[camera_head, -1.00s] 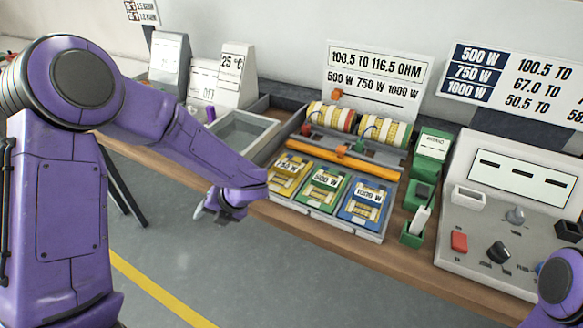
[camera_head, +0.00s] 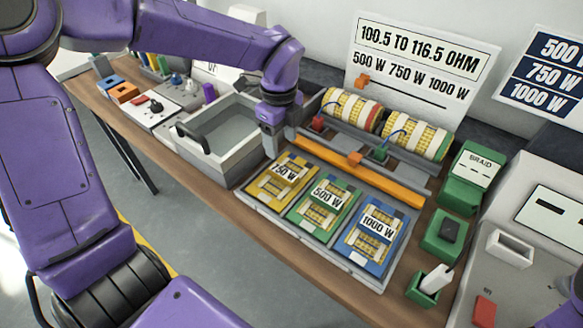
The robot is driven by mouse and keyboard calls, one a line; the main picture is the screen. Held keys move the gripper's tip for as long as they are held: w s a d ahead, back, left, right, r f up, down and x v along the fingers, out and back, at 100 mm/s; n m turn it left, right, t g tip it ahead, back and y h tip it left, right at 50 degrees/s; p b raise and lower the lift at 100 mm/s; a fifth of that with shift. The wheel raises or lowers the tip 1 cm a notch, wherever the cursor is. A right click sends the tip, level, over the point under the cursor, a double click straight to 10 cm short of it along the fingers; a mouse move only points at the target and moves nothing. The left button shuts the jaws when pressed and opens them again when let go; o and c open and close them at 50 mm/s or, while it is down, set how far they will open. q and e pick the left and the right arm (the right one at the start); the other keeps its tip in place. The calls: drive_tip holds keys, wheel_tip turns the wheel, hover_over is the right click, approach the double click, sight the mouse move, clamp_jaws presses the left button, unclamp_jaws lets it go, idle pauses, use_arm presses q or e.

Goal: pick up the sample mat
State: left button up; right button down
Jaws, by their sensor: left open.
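Three mats lie side by side in a grey tray (camera_head: 374,283) on the bench. The yellow mat (camera_head: 262,189) is at the left, with a label partly reading "50 W". The green mat (camera_head: 300,212) is in the middle, labelled 500 W. The blue mat (camera_head: 354,240) is at the right, labelled 1000 W. I cannot tell which one is the sample mat. My left gripper (camera_head: 271,150) points down just beyond the yellow mat's far left corner, by the grey bin. It is open, with no mat between its fingers. My right gripper is out of view.
A grey bin (camera_head: 189,148) with a dark handle stands left of the tray. Behind the mats are an orange bar (camera_head: 388,180) and two yellow-striped rolls (camera_head: 415,139). Green braid holders (camera_head: 443,235) and a control panel (camera_head: 535,215) are at the right.

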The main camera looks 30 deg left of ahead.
sight(283, 172)
use_arm(q)
drive_tip(key=f, duration=0.3)
drive_tip(key=f+p, duration=0.1)
drive_tip(key=f, duration=0.2)
drive_tip(key=s+d+f, duration=0.1)
drive_tip(key=f, duration=0.2)
clamp_jaws()
